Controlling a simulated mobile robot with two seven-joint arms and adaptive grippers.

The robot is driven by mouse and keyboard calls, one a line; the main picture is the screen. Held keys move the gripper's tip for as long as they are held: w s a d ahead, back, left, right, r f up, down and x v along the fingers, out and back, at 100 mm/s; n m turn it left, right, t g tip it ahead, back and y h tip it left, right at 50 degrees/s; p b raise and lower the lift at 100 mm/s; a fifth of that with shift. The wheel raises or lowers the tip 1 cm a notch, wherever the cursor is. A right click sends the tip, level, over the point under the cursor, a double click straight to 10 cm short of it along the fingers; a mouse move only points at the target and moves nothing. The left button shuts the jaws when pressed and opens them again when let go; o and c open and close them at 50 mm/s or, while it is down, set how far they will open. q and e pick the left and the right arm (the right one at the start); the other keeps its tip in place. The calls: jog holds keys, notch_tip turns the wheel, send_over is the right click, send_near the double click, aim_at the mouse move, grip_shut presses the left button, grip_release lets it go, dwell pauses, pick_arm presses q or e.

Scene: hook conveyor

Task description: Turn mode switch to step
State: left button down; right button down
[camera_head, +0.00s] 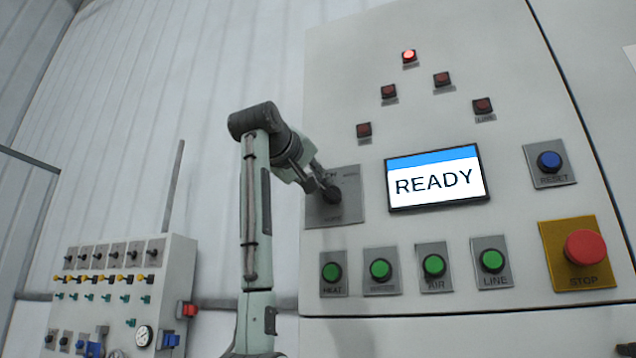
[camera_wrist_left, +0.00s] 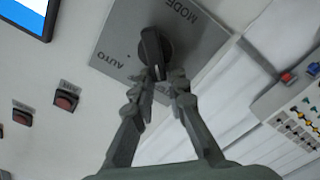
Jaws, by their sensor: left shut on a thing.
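The mode switch is a black rotary knob on a grey plate (camera_head: 349,208) at the left of the control panel. In the left wrist view the knob (camera_wrist_left: 152,45) sits on the same plate (camera_wrist_left: 118,38), which reads MODE and AUTO; another label is partly hidden behind the fingers. My left gripper (camera_wrist_left: 162,78) reaches the knob, with its fingertips closed on the knob's lower end. In the head view my left gripper (camera_head: 322,186) is at the plate and covers part of the knob. Which label the knob points at is unclear. My right gripper is not in view.
A READY screen (camera_head: 436,179) is right of the switch. Green buttons (camera_head: 380,270) line up below it. A blue reset button (camera_head: 550,161) and a red stop button (camera_head: 585,250) are at the right. One red lamp (camera_head: 408,56) is lit. A smaller panel (camera_head: 180,265) stands at the lower left.

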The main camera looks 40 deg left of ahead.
pick_arm(q)
jog(key=c, duration=1.5)
grip_release()
jog(key=shift+c, duration=0.2)
jog(key=v, duration=1.2)
jog(key=shift+r, duration=0.1)
